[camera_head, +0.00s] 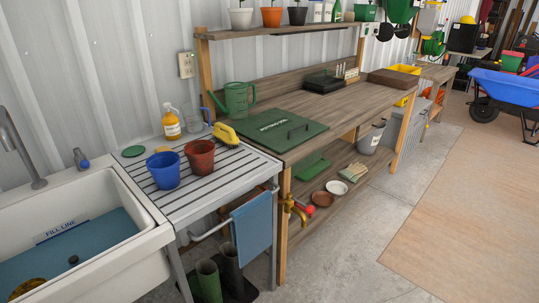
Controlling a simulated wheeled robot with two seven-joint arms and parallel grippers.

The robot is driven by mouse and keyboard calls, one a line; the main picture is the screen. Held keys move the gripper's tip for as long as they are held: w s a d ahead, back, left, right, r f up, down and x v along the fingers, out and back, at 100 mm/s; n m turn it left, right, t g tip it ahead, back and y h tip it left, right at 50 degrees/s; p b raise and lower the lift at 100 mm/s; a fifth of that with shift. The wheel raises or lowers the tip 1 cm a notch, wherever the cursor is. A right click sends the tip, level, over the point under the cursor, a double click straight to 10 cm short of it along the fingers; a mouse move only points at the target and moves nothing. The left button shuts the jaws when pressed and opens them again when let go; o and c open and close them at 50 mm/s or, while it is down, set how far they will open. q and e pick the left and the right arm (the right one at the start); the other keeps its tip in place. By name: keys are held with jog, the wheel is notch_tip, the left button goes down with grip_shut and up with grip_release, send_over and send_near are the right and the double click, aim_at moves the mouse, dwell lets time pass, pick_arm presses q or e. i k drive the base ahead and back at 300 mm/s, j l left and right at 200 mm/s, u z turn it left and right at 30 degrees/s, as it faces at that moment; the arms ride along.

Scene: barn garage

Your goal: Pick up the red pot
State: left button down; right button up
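A red pot (201,156) stands upright on the slatted drainboard (185,208) beside the sink. A blue pot (164,170) stands just to its left, very close to it. The red pot looks empty. Neither of my grippers shows in the head view.
Close by stand an amber soap bottle (171,122), a yellow brush (226,134) and a green round pad (133,151). The sink (65,232) is at left. The potting bench (330,105) is at right, with a green watering can (236,98). A blue towel (252,226) hangs in front.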

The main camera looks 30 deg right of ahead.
aim_at(202, 159)
jog(key=z, duration=0.5)
jog(key=i+l, duration=0.1)
jog(key=i, duration=0.25)
jog(key=i+l+u, duration=0.3)
jog(key=i+u, duration=0.15)
jog(key=i+l+u, duration=0.45)
